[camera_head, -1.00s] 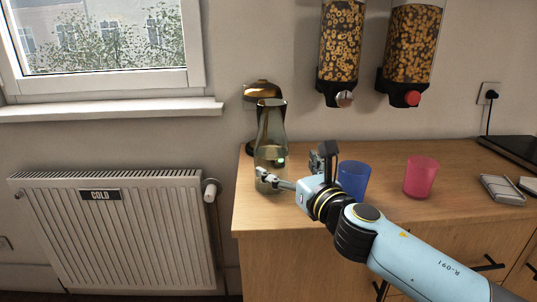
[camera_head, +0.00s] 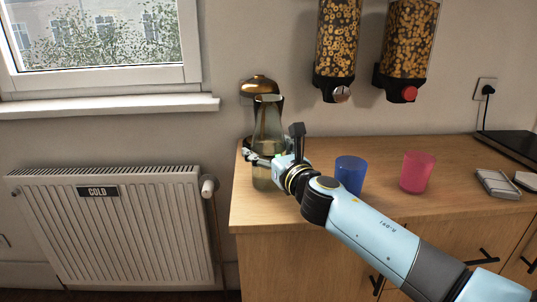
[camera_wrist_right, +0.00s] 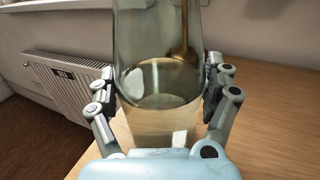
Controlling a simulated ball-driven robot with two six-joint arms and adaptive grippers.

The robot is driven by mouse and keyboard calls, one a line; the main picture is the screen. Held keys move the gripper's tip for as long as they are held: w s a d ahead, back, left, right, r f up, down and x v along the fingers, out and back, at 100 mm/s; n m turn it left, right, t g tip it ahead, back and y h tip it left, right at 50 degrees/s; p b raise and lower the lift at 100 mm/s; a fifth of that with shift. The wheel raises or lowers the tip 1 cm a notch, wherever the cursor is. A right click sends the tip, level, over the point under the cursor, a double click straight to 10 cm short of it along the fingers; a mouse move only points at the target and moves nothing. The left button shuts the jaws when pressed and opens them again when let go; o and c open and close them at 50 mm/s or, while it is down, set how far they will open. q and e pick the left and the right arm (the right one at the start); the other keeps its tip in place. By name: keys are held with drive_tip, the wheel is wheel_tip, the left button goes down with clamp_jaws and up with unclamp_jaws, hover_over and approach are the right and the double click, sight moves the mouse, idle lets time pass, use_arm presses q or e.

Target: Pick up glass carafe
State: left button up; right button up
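The glass carafe (camera_head: 268,128) is tall, tinted and see-through. It stands upright near the left end of the wooden counter. My right gripper (camera_head: 258,156) is at its body, with a finger visible at its left side. In the right wrist view, the carafe (camera_wrist_right: 160,115) fills the space between the two fingers of my right gripper (camera_wrist_right: 161,85). Both finger pads are beside the glass, very close to it or touching. I cannot tell whether they press on it. My left gripper is not in view.
A blue cup (camera_head: 350,173) and a pink cup (camera_head: 416,171) stand to the right on the counter (camera_head: 390,205). A brass-topped dark object (camera_head: 259,86) is right behind the carafe. Cereal dispensers (camera_head: 404,45) hang above. A radiator (camera_head: 105,225) is at the left.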

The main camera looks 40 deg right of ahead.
drive_tip(key=c, duration=1.3)
drive_tip(key=shift+r, duration=0.15)
drive_tip(key=shift+r, duration=0.1)
